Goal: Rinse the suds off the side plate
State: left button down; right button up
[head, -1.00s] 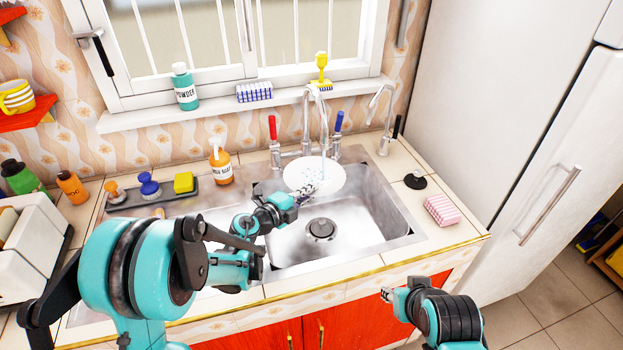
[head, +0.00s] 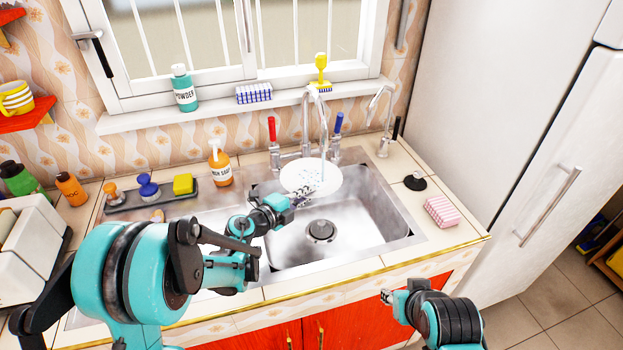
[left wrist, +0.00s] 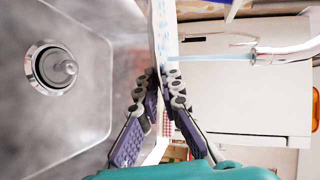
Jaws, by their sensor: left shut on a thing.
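The white side plate (head: 300,173) is held tilted over the sink, under the tap (head: 306,125). Small bluish suds spots show on its face. A stream of water from the spout falls onto or just in front of the plate. My left gripper (head: 305,191) is shut on the plate's near edge. In the left wrist view the plate (left wrist: 164,28) is seen nearly edge-on between the fingertips (left wrist: 165,85), with the water stream (left wrist: 215,57) beside its face. My right gripper (head: 387,295) is in front of the counter, away from the plate; its fingers are too small to read.
The sink basin (head: 365,222) with its drain (head: 320,231) is empty below the plate. Red and blue tap handles flank the spout. An orange soap bottle (head: 220,170) and a tray with a yellow sponge (head: 183,184) stand left. A pink sponge (head: 441,211) lies right.

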pick_arm(q)
jog(key=s+a, duration=0.1)
jog(key=s, duration=0.6)
jog(key=shift+s+a+b, duration=0.3)
jog(key=shift+a+b, duration=0.05)
jog(key=shift+a, duration=0.05)
dwell(1.1)
jog(key=s+a+r+p, duration=0.1)
jog(key=s+r+p, duration=0.2)
jog(key=s+r, duration=0.1)
jog(key=shift+s, duration=0.45)
